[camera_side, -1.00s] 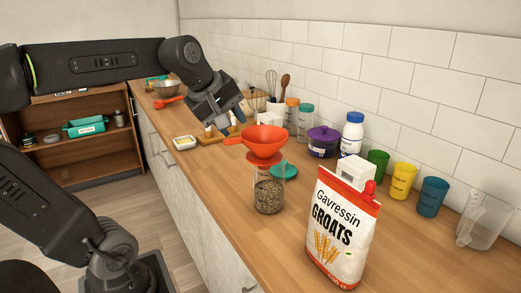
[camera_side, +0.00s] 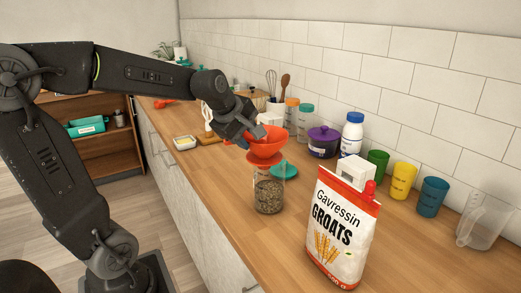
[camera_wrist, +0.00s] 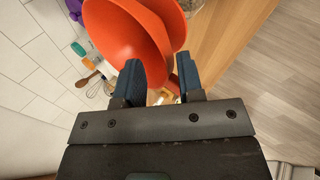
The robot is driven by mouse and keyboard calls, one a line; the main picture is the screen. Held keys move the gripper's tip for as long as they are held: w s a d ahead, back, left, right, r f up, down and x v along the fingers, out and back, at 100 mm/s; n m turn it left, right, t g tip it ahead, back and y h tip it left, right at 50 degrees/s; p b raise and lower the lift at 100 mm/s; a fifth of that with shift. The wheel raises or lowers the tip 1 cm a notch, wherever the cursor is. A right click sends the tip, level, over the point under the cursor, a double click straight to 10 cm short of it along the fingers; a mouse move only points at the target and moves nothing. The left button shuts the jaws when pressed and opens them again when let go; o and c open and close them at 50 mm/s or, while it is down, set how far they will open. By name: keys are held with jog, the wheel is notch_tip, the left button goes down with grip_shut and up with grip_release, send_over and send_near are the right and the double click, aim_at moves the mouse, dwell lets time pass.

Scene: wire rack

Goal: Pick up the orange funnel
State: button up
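The orange funnel (camera_side: 268,150) sits on top of a glass jar (camera_side: 268,191) in the side view, its wide bowl facing up. My gripper (camera_side: 259,136) is at the funnel's left rim and hides its handle and part of the bowl. In the wrist view, the funnel (camera_wrist: 122,32) fills the upper middle, just beyond my fingertips. My gripper (camera_wrist: 160,76) is open there, with its two blue fingers well apart and an edge of the funnel between and beyond them. I cannot tell whether a finger touches the funnel.
A groats bag (camera_side: 338,230) stands in front at right. A teal lid (camera_side: 284,170) lies behind the jar. A purple pot (camera_side: 323,143), a white bottle (camera_side: 352,134) and coloured cups (camera_side: 402,180) line the wall. The counter's front left is clear.

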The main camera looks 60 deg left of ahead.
aim_at(252, 145)
jog(key=shift+x, duration=1.95)
jog(key=shift+s+f, duration=0.1)
jog(key=shift+c, duration=0.5)
grip_shut()
